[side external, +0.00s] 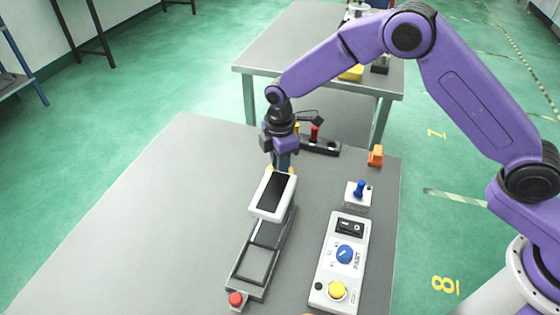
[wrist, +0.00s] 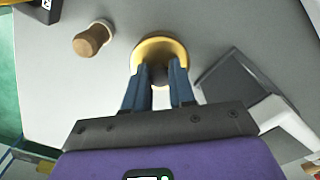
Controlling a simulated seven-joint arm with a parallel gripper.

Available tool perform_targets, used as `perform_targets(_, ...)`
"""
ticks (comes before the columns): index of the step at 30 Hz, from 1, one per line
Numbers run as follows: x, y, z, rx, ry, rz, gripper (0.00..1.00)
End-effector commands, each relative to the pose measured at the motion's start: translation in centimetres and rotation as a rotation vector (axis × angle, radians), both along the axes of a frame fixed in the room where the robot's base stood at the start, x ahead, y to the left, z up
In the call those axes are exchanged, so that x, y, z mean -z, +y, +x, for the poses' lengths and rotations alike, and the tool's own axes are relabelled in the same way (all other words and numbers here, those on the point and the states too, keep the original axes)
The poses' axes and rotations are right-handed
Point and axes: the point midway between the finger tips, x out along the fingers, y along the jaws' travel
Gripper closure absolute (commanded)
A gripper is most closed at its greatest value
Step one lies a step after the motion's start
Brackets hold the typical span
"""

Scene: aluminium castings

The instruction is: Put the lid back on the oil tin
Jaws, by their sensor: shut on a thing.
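My gripper (wrist: 160,76) points down, its two blue fingers closed on a dark knob in the middle of a round yellow lid (wrist: 160,44) in the wrist view. In the side view my gripper (side external: 284,165) is just behind the white box, and only a bit of yellow (side external: 296,170) shows beside the fingers. I cannot make out the oil tin in either view; whether it is under the lid is hidden. I cannot tell how high the lid is above the table.
A brown, cork-like piece (wrist: 92,40) stands left of the lid. A white box with a dark top (side external: 272,195) and a black two-part tray (side external: 258,262) lie in front. A control panel (side external: 342,262), blue-stick box (side external: 358,193), orange block (side external: 376,155) and lever base (side external: 325,147) are rightward. The table's left is clear.

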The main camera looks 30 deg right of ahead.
Motion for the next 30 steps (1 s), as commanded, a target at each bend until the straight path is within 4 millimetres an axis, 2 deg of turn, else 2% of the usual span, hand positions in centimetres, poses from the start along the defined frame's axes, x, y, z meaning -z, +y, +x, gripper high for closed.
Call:
perform_targets(10,0.02,0.01,0.01,0.000,0.000,0.000,1.00)
perform_targets(11,0.02,0.01,0.01,0.000,0.000,0.000,0.66)
perform_targets(12,0.02,0.01,0.01,0.000,0.000,0.000,0.53)
perform_targets(13,0.02,0.01,0.01,0.000,0.000,0.000,0.46)
perform_targets(19,0.02,0.00,0.02,0.000,0.000,0.000,0.46)
perform_targets(20,0.02,0.00,0.01,0.000,0.000,0.000,0.39)
perform_targets(21,0.02,0.00,0.01,0.000,0.000,0.000,0.26)
perform_targets(22,0.02,0.00,0.01,0.000,0.000,0.000,0.20)
perform_targets(30,0.00,0.00,0.01,0.000,0.000,0.000,0.20)
